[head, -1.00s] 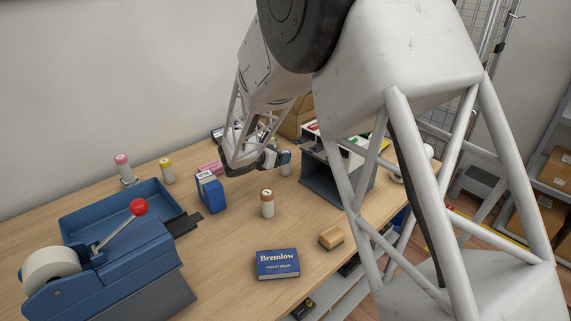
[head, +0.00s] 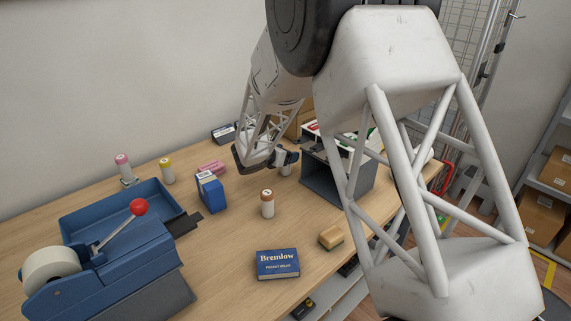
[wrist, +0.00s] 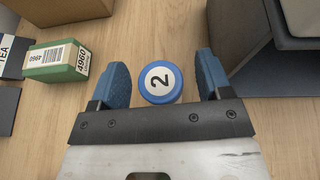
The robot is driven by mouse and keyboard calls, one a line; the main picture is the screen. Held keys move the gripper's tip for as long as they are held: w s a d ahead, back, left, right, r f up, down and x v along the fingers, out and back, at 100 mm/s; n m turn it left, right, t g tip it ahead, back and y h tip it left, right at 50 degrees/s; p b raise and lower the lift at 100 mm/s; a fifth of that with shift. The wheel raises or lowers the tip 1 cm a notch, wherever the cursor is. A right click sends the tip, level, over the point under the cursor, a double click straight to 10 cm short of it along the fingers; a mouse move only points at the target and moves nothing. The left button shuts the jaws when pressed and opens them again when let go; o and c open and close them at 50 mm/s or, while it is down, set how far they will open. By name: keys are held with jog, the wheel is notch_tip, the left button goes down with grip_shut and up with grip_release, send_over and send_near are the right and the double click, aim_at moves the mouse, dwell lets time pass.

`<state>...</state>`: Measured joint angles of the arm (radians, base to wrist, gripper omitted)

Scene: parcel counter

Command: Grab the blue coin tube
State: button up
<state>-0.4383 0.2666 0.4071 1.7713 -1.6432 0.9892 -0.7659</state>
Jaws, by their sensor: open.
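The blue coin tube (wrist: 160,82) shows in the wrist view from above, with a blue rim and a white top marked "2". It stands between the two blue fingers of my gripper (wrist: 161,80), with a small gap on each side. My gripper is open and holds nothing. In the head view my gripper (head: 285,158) is low over the table, left of the grey box-like stand. The tube shows there only as a small blue patch (head: 286,169), mostly hidden by the gripper.
A grey stand (head: 338,180) is close on the right. A green labelled box (wrist: 57,61) lies to the left in the wrist view.

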jog(key=shift+x, duration=0.85)
jog(key=c, duration=1.1)
